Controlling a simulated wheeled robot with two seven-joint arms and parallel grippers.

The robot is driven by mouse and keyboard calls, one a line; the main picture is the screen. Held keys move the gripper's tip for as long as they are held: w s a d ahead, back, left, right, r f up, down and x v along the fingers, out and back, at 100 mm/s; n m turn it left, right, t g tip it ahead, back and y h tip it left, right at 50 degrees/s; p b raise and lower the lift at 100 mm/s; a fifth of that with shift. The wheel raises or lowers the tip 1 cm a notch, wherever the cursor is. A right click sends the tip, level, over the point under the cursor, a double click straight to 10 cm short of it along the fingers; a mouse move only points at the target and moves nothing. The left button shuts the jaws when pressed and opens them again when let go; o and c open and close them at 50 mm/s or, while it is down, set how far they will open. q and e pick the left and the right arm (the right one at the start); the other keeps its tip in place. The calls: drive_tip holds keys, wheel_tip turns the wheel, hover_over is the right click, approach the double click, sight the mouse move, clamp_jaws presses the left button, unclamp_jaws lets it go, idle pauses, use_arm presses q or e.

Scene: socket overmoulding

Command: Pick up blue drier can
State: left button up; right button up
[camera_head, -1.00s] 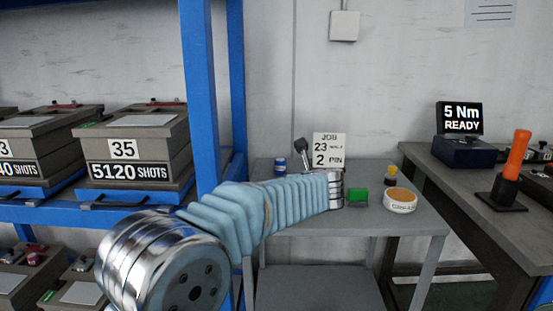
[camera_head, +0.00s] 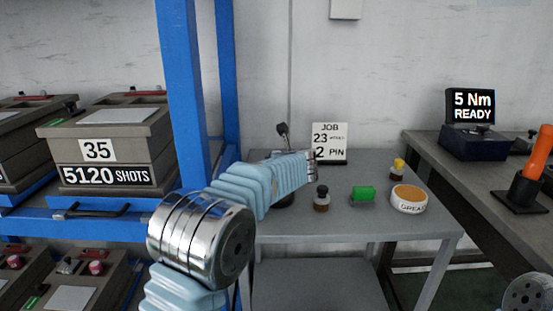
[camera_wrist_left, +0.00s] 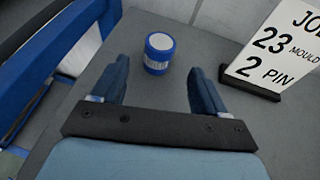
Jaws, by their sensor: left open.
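The blue drier can (camera_wrist_left: 158,54), with a pale label band and a pale top, stands upright on the grey table in the left wrist view. My left gripper (camera_wrist_left: 158,70) is open and empty. Its two dark blue fingers point toward the can, which stands just beyond the fingertips, roughly centred between them. No contact shows. In the head view, my left arm reaches over the table's left part and hides the can; the gripper itself cannot be made out clearly there. My right gripper is not in view.
The job sign (camera_head: 329,143) stands right of the can. A brown bottle (camera_head: 321,198), green block (camera_head: 362,194), yellow-capped bottle (camera_head: 397,169) and grease tin (camera_head: 409,200) stand on the grey table (camera_head: 390,228). A blue rack post (camera_head: 187,90) rises at left, close to my arm.

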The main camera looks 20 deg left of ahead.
use_arm(q)
drive_tip(key=p+x, duration=0.1)
drive_tip(key=x, duration=0.4)
drive_tip(key=shift+s, duration=0.1)
drive_tip(key=shift+c, duration=0.2)
drive_tip(key=shift+r, duration=0.1)
drive_tip(key=c, duration=1.1)
drive_tip(key=shift+r, duration=0.1)
